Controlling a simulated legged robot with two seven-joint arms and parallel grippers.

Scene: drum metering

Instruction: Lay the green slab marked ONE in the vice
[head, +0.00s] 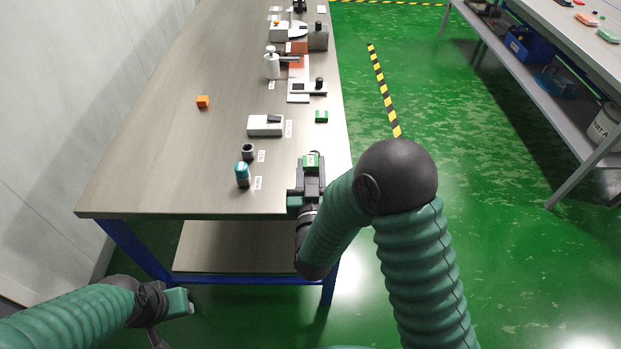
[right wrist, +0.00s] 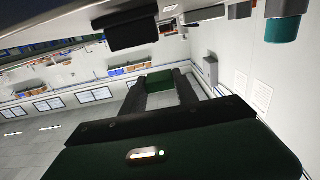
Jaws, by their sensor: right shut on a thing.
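A green slab with a pale mark (head: 311,161) is held in my right gripper (head: 312,168), at the table's right front edge. The mark is too small to read. In the right wrist view the green slab (right wrist: 160,82) sits between the two dark fingers. A second green block (head: 321,116) lies on the table farther back. A grey-and-white fixture with dark parts (head: 306,90), possibly the vice, stands beyond it. My left gripper (head: 178,303) is low at the left, off the table; its fingers are unclear.
A white box with a dark top (head: 264,125), a dark grey cup (head: 248,151) and a teal-topped bottle (head: 242,175) stand left of my right gripper. An orange cube (head: 203,102) lies farther left. A white pump-like bottle (head: 272,66) stands behind. The table's left half is mostly clear.

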